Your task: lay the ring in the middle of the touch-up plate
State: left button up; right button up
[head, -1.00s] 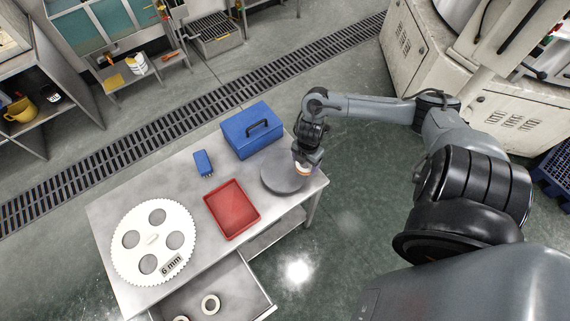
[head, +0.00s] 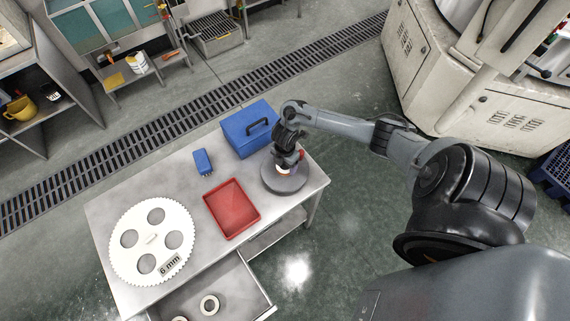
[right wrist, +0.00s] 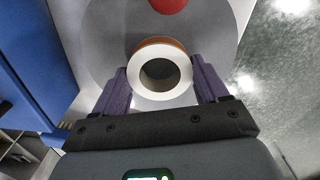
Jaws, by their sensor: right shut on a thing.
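The touch-up plate (head: 286,187) is a round grey disc at the right end of the steel table; it also fills much of the right wrist view (right wrist: 105,42). My right gripper (head: 284,166) is over it, its purple fingers (right wrist: 161,82) shut on the ring (right wrist: 183,87) from both sides. The ring has a white face and an orange-brown outer side, and partly shows in the head view (head: 283,170). I cannot tell whether it touches the plate. A red round patch (right wrist: 168,4) shows at the top edge of the wrist view, beyond the ring. My left gripper is out of view.
A blue case (head: 246,136) stands behind the plate, close to my right gripper. A red tray (head: 224,222), a small blue box (head: 203,162) and a white toothed disc marked 6 mm (head: 126,260) are on the table. An open drawer with pale rings (head: 209,305) juts out in front.

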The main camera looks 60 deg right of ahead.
jog(key=shift+f, duration=0.25)
jog(key=o, duration=1.2)
